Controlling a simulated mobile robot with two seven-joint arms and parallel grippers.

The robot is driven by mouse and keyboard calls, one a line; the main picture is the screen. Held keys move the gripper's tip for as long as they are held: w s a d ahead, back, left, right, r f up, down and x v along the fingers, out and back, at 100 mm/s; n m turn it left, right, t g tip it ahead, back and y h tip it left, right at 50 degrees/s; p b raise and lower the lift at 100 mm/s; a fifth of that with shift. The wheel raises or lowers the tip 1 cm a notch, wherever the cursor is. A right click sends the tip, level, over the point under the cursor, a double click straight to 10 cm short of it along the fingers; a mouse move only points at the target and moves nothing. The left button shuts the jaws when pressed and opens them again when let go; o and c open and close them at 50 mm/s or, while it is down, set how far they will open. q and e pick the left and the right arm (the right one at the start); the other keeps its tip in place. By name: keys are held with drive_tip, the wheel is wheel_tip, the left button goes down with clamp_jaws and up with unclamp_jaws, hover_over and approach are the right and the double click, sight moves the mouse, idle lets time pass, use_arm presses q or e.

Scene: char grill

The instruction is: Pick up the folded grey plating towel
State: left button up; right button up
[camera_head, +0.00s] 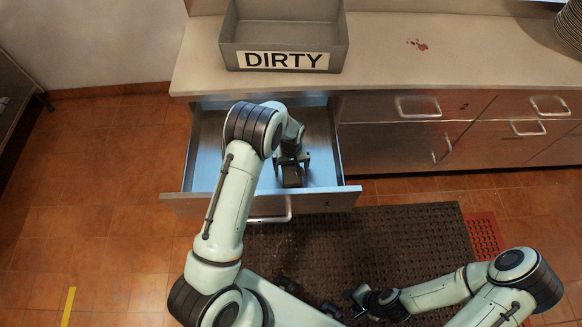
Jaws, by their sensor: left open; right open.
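My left gripper (292,166) reaches down into the open drawer (212,150) under the counter. Its jaws are open, and a small dark block shape shows at them; I cannot tell whether this is part of the gripper or a thing in the drawer. I cannot make out a folded grey towel; the arm and gripper hide part of the drawer floor. My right gripper (357,299) is open, low over the floor mat at the bottom of the view, away from the drawer.
A grey bin (285,35) marked DIRTY stands on the counter (390,70) above the drawer. A red stain (417,44) and a stack of plates (570,25) are to its right. Closed drawers (420,107) line the right. A brown mat (400,232) lies on the tiled floor.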

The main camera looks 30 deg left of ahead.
sight(291, 166)
use_arm(q)
drive_tip(key=c, duration=1.1)
wheel_tip(291, 166, up, 20)
drive_tip(key=shift+p, duration=0.3)
drive_tip(key=o, duration=0.5)
drive_tip(key=c, duration=0.4)
